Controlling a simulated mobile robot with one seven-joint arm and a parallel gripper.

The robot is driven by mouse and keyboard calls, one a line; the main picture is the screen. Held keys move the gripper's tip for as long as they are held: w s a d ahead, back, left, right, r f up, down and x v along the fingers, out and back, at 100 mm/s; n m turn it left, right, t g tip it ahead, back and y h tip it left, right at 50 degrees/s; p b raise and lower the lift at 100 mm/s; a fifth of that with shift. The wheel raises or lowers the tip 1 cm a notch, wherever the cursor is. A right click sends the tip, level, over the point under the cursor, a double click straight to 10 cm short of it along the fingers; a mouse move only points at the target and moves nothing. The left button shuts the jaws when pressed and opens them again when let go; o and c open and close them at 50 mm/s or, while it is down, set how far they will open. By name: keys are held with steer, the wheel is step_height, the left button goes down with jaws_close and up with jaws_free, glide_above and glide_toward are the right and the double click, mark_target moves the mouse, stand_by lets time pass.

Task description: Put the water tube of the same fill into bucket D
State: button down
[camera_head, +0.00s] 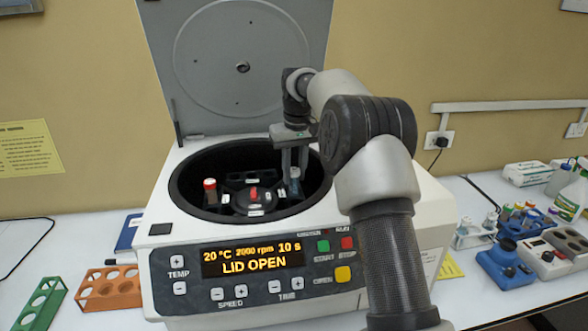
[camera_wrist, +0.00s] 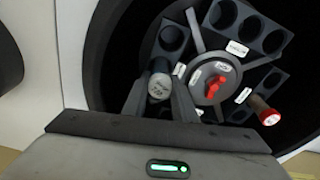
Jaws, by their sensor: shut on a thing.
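My gripper (camera_head: 291,178) reaches down into the right side of the open centrifuge bowl. It is shut on a tube with a pale grey cap (camera_wrist: 159,86); the clear, bluish tube (camera_head: 295,188) shows between the fingers in the head view. The tube is at a bucket of the rotor; how deep it sits in a hole is hidden. Another bucket with empty holes (camera_wrist: 248,28) shows in the wrist view. Bucket labels are too small to read.
The centrifuge lid (camera_head: 240,65) stands open behind the bowl; the display reads LID OPEN. A red knob (camera_wrist: 213,87) sits at the rotor centre. An orange rack (camera_head: 108,290) and a green rack (camera_head: 40,303) lie left. Tube racks and bottles (camera_head: 510,222) crowd the right bench.

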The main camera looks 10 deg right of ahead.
steer(key=shift+f, duration=0.25)
steer(key=c, duration=1.4)
jaws_free()
steer(key=shift+o, duration=0.2)
